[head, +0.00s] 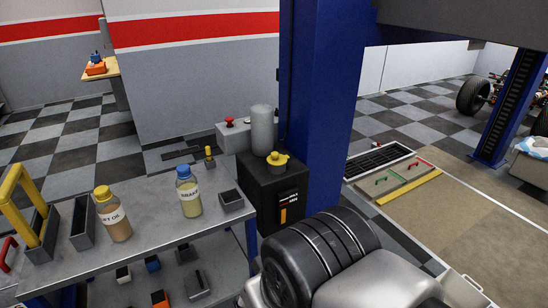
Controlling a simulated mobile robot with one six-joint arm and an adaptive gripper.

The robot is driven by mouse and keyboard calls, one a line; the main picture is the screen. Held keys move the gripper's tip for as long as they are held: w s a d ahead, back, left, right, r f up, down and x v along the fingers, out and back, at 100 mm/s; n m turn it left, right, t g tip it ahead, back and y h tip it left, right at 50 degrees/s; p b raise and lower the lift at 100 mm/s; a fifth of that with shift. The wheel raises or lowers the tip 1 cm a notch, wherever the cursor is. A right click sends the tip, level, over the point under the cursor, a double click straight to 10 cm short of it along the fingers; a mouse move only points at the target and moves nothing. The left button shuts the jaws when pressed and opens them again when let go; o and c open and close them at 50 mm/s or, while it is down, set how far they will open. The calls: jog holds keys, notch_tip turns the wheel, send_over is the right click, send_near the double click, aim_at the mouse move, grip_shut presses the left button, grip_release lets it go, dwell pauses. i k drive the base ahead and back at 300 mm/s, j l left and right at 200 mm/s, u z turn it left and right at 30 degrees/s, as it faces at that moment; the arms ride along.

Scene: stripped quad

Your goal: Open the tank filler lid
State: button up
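A yellow lid (278,158) with a small tab on its right side sits on top of a black tank (265,195). It looks closed, though its hinge or catch is too small to make out. The tank stands beside the blue post, just beyond the right end of the grey workbench. A grey cylinder (262,130) stands behind the lid. My gripper is not in view.
The workbench (150,215) holds an amber bottle (113,215), a blue-capped bottle (188,190), small black bins (231,199) and a yellow handle (30,205). The blue post (325,110) rises close to the tank's right. Open floor with a tan mat (470,225) lies right.

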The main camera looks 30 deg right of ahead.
aim_at(275, 159)
jog(key=i+j+z, duration=0.1)
jog(key=i+z, duration=0.15)
jog(key=i, duration=0.95)
